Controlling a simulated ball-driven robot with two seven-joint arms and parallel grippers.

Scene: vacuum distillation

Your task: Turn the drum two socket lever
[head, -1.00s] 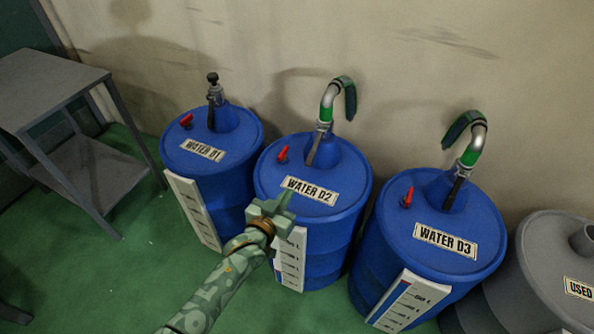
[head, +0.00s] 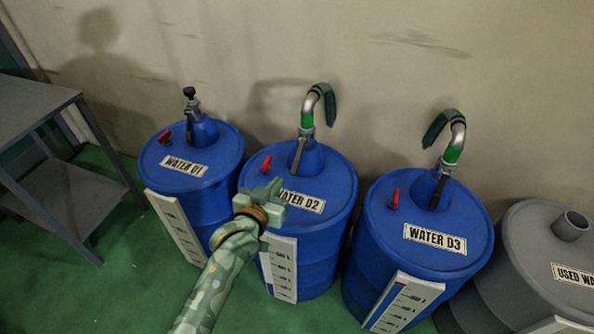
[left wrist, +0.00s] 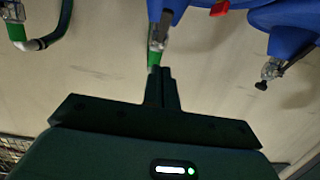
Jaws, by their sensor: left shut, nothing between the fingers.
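Drum two is the blue drum labelled WATER D2 (head: 325,190), standing upright in the middle of the head view. Its grey socket lever (head: 298,156) hangs beside the blue socket at the foot of a pipe with a green band (head: 307,118). The lever also shows at the top of the left wrist view (left wrist: 160,28). My left gripper (head: 274,186) is shut and empty. In the head view it covers the left part of the drum's label, nearer the camera than the lever and apart from it. My right gripper is not in view.
Drum WATER D1 (head: 215,160) stands to the left and drum WATER D3 (head: 460,215) to the right. A red handle (head: 266,164) rises from drum two's top near my gripper. A grey used-water drum (head: 530,235) is at far right, a grey table (head: 30,105) at left.

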